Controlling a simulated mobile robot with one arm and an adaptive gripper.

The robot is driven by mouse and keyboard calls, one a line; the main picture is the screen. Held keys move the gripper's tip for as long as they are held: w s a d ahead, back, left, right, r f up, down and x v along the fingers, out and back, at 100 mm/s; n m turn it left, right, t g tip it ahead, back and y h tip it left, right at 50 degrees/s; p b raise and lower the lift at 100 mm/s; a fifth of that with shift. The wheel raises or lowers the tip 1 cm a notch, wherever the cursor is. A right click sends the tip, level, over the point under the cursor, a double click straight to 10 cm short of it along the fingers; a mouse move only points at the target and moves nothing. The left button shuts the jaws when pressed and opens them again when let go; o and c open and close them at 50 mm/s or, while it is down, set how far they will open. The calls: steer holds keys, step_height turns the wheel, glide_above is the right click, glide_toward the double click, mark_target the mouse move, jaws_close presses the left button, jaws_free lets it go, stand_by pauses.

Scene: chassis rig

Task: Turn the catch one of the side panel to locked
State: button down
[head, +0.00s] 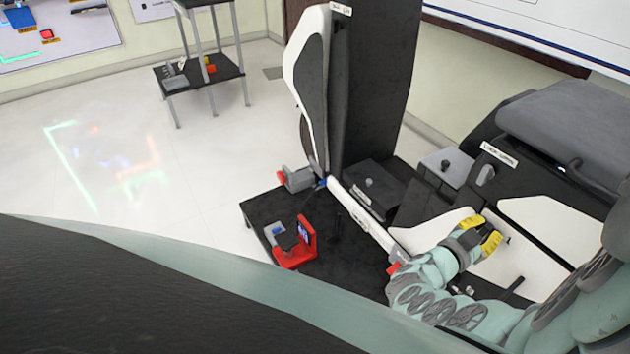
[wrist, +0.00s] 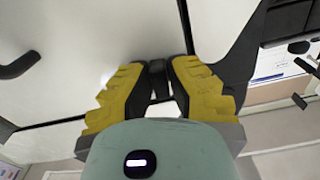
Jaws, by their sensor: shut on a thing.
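The side panel (head: 545,225) is the white panel on the right of the rig in the head view. Its pale face also fills much of the wrist view (wrist: 90,50). My gripper (head: 484,231), with yellow fingers, is at the panel's upper left part. In the wrist view my gripper (wrist: 160,85) is shut on a small dark catch (wrist: 158,72), seen end-on between the black pads. I cannot read any mark beside it, so its turn position is unclear. Another dark handle (wrist: 20,62) stands on the panel at the left of the wrist view.
A labelled dark housing (head: 500,165) with a grey knob rises just behind my gripper. A tall black and white column (head: 370,80) stands mid-rig. A red fixture (head: 297,252) sits on the black base plate (head: 258,212). The floor at the left is clear.

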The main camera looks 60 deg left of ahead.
steer(key=shift+f+n, duration=0.25)
steer(key=shift+n, duration=0.55)
steer(key=c, duration=1.4)
jaws_free()
steer(key=o, duration=0.4)
steer(key=shift+w+r, duration=0.15)
steer(key=shift+r, duration=0.05)
steer(key=s, duration=1.2)
steer(key=shift+s+a, duration=0.1)
steer(key=shift+a, duration=0.15)
